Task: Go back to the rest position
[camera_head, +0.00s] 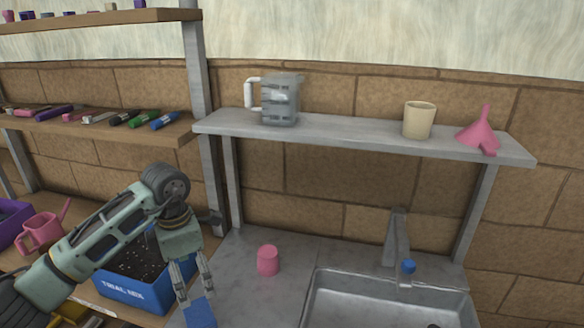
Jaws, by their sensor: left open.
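My left arm comes in from the left, and my left gripper (196,293) points down over the left end of the grey counter (242,284). Its two fingers are apart, and it is open. A blue object (201,315) shows just below the fingertips, cut by the bottom edge of the picture; I cannot tell whether the fingers touch it. A small pink cup-like object (268,260) stands on the counter to the right of the gripper, apart from it. My right gripper is not in view.
A metal sink (318,297) with a tap (397,238) is at the right. A shelf (350,132) above holds a jug (279,101), a beige cup (419,120) and a pink funnel (481,132). A blue box of dark soil (137,297) and a pink watering can (41,232) lie left.

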